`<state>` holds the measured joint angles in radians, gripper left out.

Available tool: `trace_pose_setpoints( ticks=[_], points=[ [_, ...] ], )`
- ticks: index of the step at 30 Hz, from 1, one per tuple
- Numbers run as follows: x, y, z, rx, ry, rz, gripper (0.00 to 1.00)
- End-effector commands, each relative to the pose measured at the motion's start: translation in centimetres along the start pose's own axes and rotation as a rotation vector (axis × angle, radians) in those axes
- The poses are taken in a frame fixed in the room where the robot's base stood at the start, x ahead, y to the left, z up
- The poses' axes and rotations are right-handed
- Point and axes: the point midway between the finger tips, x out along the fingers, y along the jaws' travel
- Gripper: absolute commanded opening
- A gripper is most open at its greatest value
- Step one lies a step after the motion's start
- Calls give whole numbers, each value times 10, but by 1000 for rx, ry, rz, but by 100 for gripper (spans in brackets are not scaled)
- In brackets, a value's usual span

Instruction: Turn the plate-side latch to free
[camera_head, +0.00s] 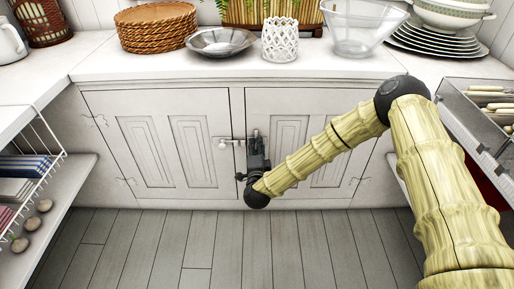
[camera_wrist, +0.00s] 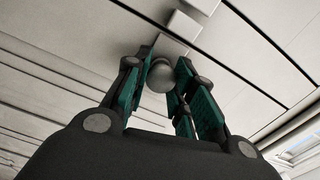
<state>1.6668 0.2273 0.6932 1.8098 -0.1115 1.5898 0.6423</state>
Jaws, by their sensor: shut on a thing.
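A pale latch (camera_head: 229,142) lies roughly level across the seam between two white cabinet doors, its left end on the left door. My gripper (camera_head: 255,134) is at the right of it, in front of the right door's inner edge, and covers the latch's right part. In the wrist view, my gripper's green-and-black fingers (camera_wrist: 162,65) are around a rounded grey knob (camera_wrist: 161,78) and shut on the latch there. A pale block (camera_wrist: 183,27) shows just beyond the fingertips. The exact finger contact is partly hidden.
The counter above holds a wicker basket stack (camera_head: 155,27), a metal dish (camera_head: 221,41), a white lattice cup (camera_head: 280,40), a glass bowl (camera_head: 360,28) and stacked plates (camera_head: 436,40). A wire rack (camera_head: 40,140) stands left, a cutlery tray (camera_head: 470,125) right. The floor (camera_head: 150,245) is clear.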

Motion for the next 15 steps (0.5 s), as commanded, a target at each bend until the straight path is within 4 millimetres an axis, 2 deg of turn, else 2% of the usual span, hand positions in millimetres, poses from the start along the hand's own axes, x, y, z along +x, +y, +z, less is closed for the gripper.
trace_pose_setpoints(
  ticks=[9,10,11,15],
  points=[
    [0,1,0,0,0,1,1],
    [0,1,0,0,0,1,31],
    [0,1,0,0,0,1,35],
    [0,0,0,0,0,1,35]
  ],
)
